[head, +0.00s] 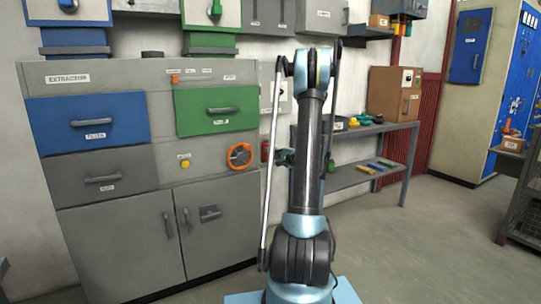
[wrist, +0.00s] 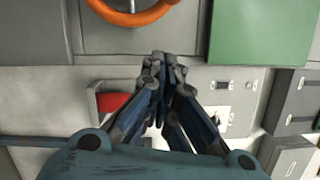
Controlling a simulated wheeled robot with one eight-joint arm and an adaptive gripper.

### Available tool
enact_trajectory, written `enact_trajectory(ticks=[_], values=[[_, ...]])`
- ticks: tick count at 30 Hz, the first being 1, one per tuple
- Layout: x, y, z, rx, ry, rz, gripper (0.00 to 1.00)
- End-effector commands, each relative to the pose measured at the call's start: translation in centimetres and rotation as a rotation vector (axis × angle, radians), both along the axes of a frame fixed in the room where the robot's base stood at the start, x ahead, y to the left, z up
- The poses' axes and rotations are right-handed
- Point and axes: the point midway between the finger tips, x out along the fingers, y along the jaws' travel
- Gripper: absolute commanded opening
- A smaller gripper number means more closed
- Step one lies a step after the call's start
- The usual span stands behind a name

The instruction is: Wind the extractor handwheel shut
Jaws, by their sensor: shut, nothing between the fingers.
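The orange handwheel (head: 239,156) is on the grey extractor cabinet's front, below and right of the green drawer (head: 208,111). Dark hub parts show inside its ring. In the wrist view only part of the handwheel (wrist: 128,17) shows, cut off by the top edge. My gripper (wrist: 163,58) is shut and empty in the wrist view. Its fingertips are below and right of the ring in that picture, apart from it. In the head view my gripper is mostly hidden by my arm, to the right of the wheel.
A yellow button (head: 185,164) sits left of the wheel. A red object (head: 265,151) is beside the cabinet's right side. A shelf bench (head: 375,129) with small items stands right of my arm. Grey doors are below the wheel.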

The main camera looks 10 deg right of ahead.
Motion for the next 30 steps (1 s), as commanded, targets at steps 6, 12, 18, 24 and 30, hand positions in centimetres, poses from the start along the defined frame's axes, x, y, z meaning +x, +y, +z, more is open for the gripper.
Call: enact_trajectory(ticks=[6, 12, 18, 24, 30], values=[[3.3, 2.1, 0.2, -0.001, 0.000, 0.001, 0.00], [5.1, 4.1, 0.5, -0.001, 0.000, -0.001, 0.00], [4.4, 6.1, 0.9, -0.002, 0.000, -0.002, 0.00], [4.1, 6.9, 1.1, -0.002, 0.000, -0.002, 0.00], [4.1, 6.9, 1.1, -0.002, 0.000, -0.002, 0.00]])
